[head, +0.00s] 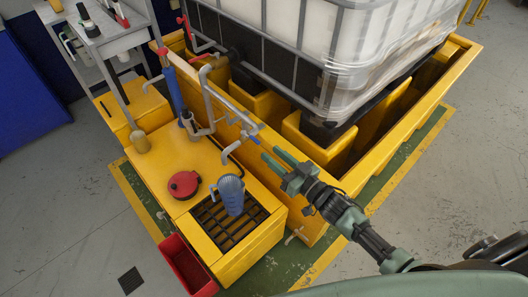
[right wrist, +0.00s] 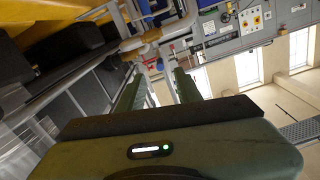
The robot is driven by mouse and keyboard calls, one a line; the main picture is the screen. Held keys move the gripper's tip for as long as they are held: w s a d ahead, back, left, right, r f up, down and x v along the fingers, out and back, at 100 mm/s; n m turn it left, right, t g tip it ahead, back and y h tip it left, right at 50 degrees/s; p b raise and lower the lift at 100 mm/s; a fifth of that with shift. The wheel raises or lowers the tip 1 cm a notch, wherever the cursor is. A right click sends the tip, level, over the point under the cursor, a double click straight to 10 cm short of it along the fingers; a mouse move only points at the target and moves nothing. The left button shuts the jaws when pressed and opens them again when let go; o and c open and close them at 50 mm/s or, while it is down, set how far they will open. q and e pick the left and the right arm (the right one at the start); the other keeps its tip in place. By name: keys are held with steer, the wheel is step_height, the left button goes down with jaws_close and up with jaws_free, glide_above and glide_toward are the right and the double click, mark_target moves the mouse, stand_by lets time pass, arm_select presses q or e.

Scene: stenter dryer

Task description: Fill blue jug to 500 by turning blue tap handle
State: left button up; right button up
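The blue jug (head: 231,195), ribbed and translucent, stands upright on the black grate (head: 213,224) at the front of the yellow cabinet. Its fill level cannot be read. A grey tap spout (head: 231,150) is above it, with a small blue tap handle (head: 251,129) on the pipe behind. My right gripper (head: 264,159) is open and empty, its green fingers pointing at the tap from the right, apart from the handle. My left gripper is not in view.
A red round lid-like object (head: 184,184) lies left of the jug. A red bin (head: 187,266) hangs at the cabinet's front. A white caged tank (head: 345,40) stands in the yellow bund behind. Other pipes and a blue cylinder (head: 173,90) rise left of the tap.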

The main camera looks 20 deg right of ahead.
mark_target(257, 141)
steer(key=shift+b+x, duration=1.05)
steer(key=shift+x, duration=2.85)
jaws_close()
